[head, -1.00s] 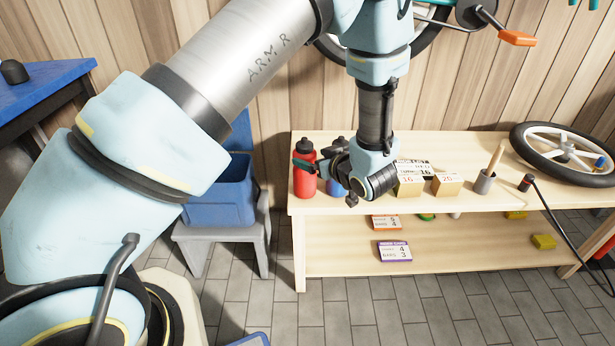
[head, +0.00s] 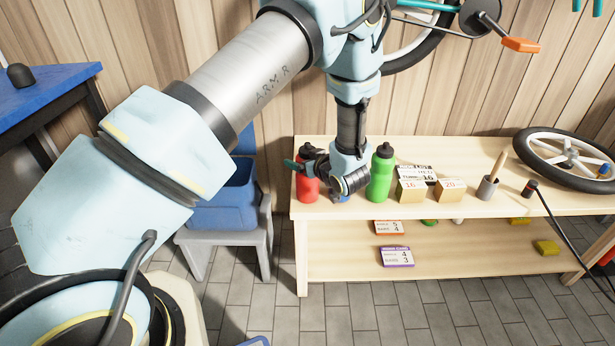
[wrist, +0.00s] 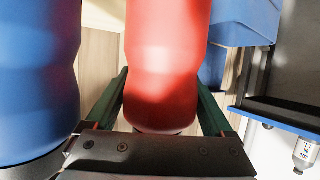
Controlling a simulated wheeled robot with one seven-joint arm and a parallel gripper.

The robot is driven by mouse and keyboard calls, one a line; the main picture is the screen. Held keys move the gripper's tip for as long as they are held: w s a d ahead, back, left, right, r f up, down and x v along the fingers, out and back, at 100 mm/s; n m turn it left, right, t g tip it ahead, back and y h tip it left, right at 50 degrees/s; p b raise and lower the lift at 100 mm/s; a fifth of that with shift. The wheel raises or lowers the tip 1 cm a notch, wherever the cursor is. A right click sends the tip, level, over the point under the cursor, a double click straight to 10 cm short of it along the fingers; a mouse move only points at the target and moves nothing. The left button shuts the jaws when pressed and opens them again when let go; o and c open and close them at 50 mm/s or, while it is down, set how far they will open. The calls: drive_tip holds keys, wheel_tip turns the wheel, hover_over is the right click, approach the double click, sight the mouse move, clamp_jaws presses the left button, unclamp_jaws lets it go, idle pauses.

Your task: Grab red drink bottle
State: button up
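The red drink bottle (head: 307,187) stands upright at the left end of the workbench (head: 450,208), partly hidden by my gripper (head: 300,164). In the wrist view the red bottle (wrist: 165,60) is between the two dark green fingers of my gripper (wrist: 163,88). The fingers are spread, one on each side, with a small gap beside the bottle's lower part. Contact at the fingertips cannot be made out.
A blue bottle (wrist: 38,80) stands close beside the red one, mostly hidden in the head view. A green bottle (head: 381,175) stands just right of my wrist. A blue bin (head: 225,205) is left.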

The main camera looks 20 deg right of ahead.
clamp_jaws()
idle(0.5)
drive_tip(key=shift+r, duration=0.1)
